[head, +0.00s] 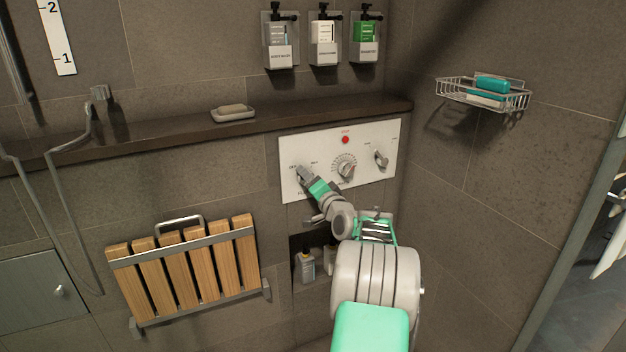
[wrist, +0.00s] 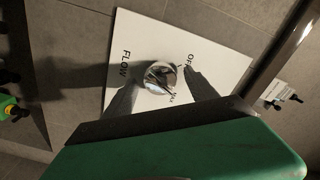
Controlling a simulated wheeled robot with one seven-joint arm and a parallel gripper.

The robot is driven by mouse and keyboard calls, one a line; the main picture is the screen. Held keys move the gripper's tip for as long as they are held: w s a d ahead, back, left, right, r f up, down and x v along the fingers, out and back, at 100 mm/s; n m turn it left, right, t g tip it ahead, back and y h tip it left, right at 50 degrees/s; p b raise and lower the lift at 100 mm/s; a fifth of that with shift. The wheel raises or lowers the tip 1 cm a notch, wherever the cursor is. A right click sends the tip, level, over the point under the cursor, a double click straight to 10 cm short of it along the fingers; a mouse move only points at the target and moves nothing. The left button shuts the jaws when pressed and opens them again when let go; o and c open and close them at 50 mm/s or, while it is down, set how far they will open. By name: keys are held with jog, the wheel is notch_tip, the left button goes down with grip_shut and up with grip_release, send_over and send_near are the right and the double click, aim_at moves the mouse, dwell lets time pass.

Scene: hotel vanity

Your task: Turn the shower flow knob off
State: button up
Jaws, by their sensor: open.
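The white control panel (head: 292,150) is on the back wall; its left end with the printed words FLOW, OFF and MAX shows in the wrist view (wrist: 215,60). The round metallic flow knob (wrist: 160,77) stands out between my two dark fingers. My gripper (head: 303,171) reaches the panel's left end and hides most of the knob in the head view. In the wrist view my gripper (wrist: 160,80) is open, one finger on each side of the knob. I cannot tell whether the fingers touch it or exactly where its lever points.
The panel also has a middle dial (head: 346,169), a right knob (head: 381,159) and a red button (head: 345,140). A dark ledge (head: 180,130) with a soap dish (head: 233,114) runs above. A folded wooden seat (head: 185,265) is at lower left, and bottles (head: 306,266) stand in a niche below.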

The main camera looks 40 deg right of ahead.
jog(key=shift+s+a+r, duration=0.15)
jog(key=shift+a+r, duration=0.05)
jog(key=shift+a, duration=0.05)
jog(key=c, duration=0.4)
jog(key=shift+d, duration=0.1)
jog(key=c, duration=0.4)
jog(key=shift+r, duration=0.1)
jog(key=c, duration=0.6)
jog(key=shift+n+b, duration=0.3)
jog(key=shift+b, duration=0.2)
jog(key=shift+w+n+b, duration=0.2)
jog(key=shift+n+b, duration=6.5)
jog(key=shift+b, duration=1.05)
